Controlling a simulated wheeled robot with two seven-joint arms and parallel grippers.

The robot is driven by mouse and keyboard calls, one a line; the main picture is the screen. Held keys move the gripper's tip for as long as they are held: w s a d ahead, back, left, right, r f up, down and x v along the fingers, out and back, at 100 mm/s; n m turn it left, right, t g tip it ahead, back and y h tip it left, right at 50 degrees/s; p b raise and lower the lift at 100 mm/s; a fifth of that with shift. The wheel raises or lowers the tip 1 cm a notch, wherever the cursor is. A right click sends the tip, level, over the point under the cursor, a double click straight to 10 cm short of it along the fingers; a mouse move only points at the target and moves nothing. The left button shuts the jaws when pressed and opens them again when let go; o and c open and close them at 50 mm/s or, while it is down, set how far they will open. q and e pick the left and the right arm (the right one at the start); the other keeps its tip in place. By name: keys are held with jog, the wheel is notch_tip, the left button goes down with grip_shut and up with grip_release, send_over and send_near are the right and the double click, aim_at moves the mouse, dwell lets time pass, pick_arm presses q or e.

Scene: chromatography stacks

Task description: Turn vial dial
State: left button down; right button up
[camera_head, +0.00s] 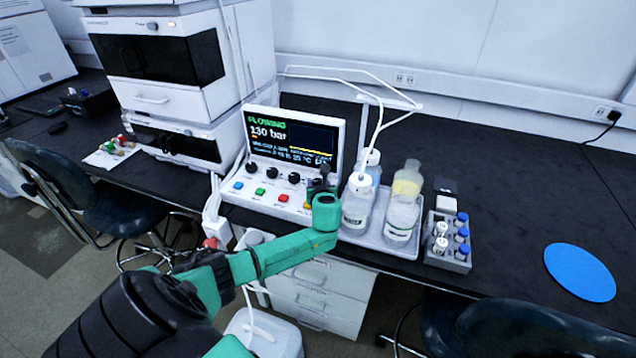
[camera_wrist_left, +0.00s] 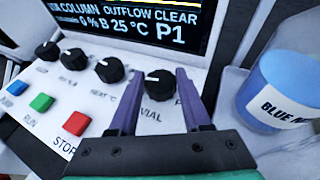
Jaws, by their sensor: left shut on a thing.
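The control panel (camera_head: 265,197) has a row of black dials and a screen (camera_head: 292,137) reading "FLOWING" and "130 bar". In the left wrist view the screen (camera_wrist_left: 140,22) shows "COLUMN OUTFLOW CLEAR" and "P1". The vial dial (camera_wrist_left: 158,88), labelled "VIAL", is the dial toward the right of the row, with a white mark at its upper left. My left gripper (camera_wrist_left: 158,76) has its purple fingers on either side of this dial and is shut on it. In the head view my left gripper (camera_head: 318,180) largely covers that dial. My right gripper is not in view.
Blue, green and red buttons (camera_wrist_left: 76,123) lie in front of the dials. Further right are a vial rack (camera_head: 447,262) and a blue disc (camera_head: 580,272). The bench behind is clear.

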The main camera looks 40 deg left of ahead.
pick_arm(q)
jog(key=shift+c, duration=1.8)
grip_release()
jog(key=p+v, duration=0.1)
jog(key=v, duration=1.3)
jog(key=shift+s+d+r, duration=0.15)
jog(key=shift+s+d, duration=0.05)
